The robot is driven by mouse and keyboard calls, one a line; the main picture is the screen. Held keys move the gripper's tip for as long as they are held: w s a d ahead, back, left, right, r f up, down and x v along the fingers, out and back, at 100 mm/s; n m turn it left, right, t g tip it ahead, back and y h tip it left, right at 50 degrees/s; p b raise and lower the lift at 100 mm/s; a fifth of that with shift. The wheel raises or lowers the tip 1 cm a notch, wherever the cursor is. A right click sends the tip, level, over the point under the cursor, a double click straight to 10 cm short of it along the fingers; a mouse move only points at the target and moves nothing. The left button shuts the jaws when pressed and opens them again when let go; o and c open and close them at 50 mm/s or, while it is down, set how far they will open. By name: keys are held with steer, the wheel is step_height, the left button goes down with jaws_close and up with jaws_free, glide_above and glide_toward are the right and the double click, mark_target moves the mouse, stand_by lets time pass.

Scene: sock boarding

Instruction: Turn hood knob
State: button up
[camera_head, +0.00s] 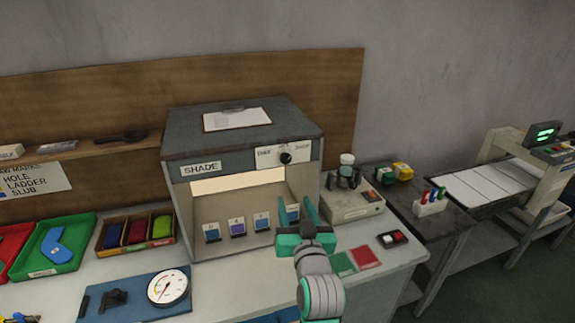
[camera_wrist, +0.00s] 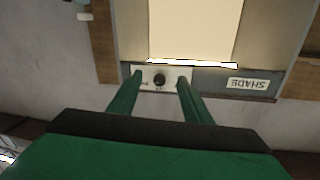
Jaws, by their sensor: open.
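The hood is a grey box (camera_head: 190,150) with a SHADE label and a lit, open front. The hood knob (camera_head: 286,158) is small, round and black on a white plate at the hood's upper right front. My gripper (camera_head: 296,205) is open and empty, in front of the hood's right side and lower in the picture than the knob. In the wrist view the knob (camera_wrist: 159,80) shows upside down with its plate, between the two green fingers of my gripper (camera_wrist: 159,82). I cannot tell the remaining gap; no contact shows.
Several colour cards (camera_head: 237,227) stand inside the hood. A beige device (camera_head: 352,205) stands right of it. A blue board with a dial gauge (camera_head: 168,287) lies in front on the left. Green and red swatches (camera_head: 366,257) and a switch box (camera_head: 392,238) lie at the right.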

glide_toward(286, 160)
steer(key=shift+n, duration=0.4)
steer(key=w, duration=0.2)
steer(key=w+a, duration=0.1)
steer(key=w, duration=0.5)
steer(key=shift+a, duration=0.2)
steer(key=c, duration=1.1)
